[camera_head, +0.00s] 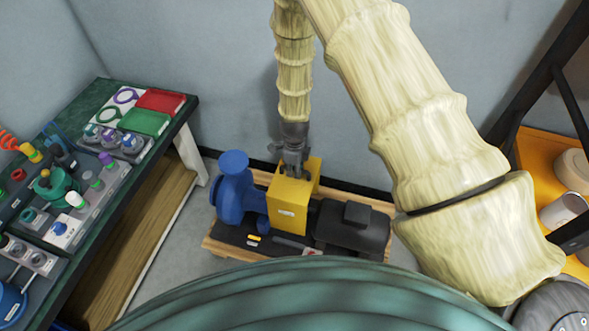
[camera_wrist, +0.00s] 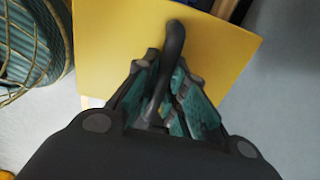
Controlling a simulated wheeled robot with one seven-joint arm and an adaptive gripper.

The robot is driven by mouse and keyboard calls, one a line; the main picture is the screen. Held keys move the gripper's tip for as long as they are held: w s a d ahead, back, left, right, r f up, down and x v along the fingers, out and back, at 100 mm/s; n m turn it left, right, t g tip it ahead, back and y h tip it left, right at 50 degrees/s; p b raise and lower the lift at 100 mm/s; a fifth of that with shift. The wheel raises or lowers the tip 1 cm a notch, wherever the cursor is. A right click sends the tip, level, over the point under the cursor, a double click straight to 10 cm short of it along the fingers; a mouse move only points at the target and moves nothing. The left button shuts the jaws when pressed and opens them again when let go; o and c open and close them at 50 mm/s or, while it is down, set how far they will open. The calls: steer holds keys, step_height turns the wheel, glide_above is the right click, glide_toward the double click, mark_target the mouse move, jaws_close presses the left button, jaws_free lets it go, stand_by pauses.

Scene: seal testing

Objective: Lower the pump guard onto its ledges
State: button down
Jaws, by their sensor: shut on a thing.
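The pump guard (camera_head: 290,211) is a yellow box between the blue pump (camera_head: 233,190) and the dark motor (camera_head: 352,226). My gripper (camera_head: 294,171) is above the guard and shut on its handle. In the wrist view the guard's yellow top (camera_wrist: 215,50) fills the upper middle. Its dark curved handle (camera_wrist: 174,45) runs down between the fingers of my gripper (camera_wrist: 165,100). The guard looks roughly upright. The ledges are hidden, and I cannot tell whether the guard touches them.
The pump and motor stand on a dark base over a wooden pallet (camera_head: 220,245). A green-topped bench (camera_head: 185,112) with fittings, rings and red and green boxes is at left. An orange shelf (camera_head: 535,150) with containers is at right. A wall is close behind.

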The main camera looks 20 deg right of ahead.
mark_target(294, 179)
steer(key=shift+f, duration=0.15)
steer(key=shift+f+b, duration=1.35)
steer(key=shift+f, duration=1.4)
steer(key=shift+f+b, duration=0.75)
steer(key=shift+f, duration=0.8)
steer(key=shift+f+b, duration=0.8)
steer(key=shift+f, duration=0.7)
steer(key=c, duration=1.4)
jaws_free()
steer(key=shift+r, duration=0.15)
steer(key=shift+r+p, duration=1.7)
steer(key=shift+r, duration=0.65)
